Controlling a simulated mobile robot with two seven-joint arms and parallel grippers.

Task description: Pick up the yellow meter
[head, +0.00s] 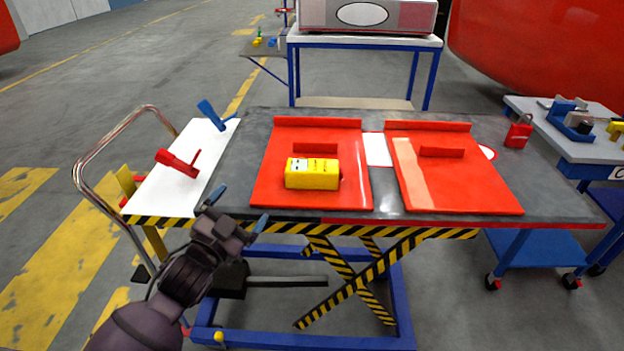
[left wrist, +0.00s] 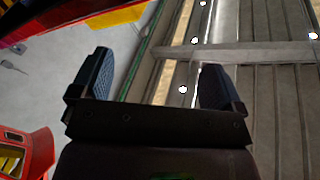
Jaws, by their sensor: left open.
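The yellow meter (head: 312,174) lies on the left red panel (head: 275,196), near its middle. It is a boxy yellow block with a small white-and-dark face at its upper left. My left gripper (head: 240,208) is open and empty, to the left of the meter and lower in the head view, by the front left corner of the table. It is apart from the meter. In the left wrist view its two blue-padded fingers (left wrist: 155,88) stand wide apart with nothing between them, and the meter does not show. My right gripper is not in view.
The grey lift table (head: 232,170) has a striped front edge. A right red panel (head: 460,185) lies beside the left one. A red tool (head: 178,163) and a blue tool (head: 212,115) lie on the white cart (head: 160,190). A red padlock-like item (head: 518,133) stands at the right.

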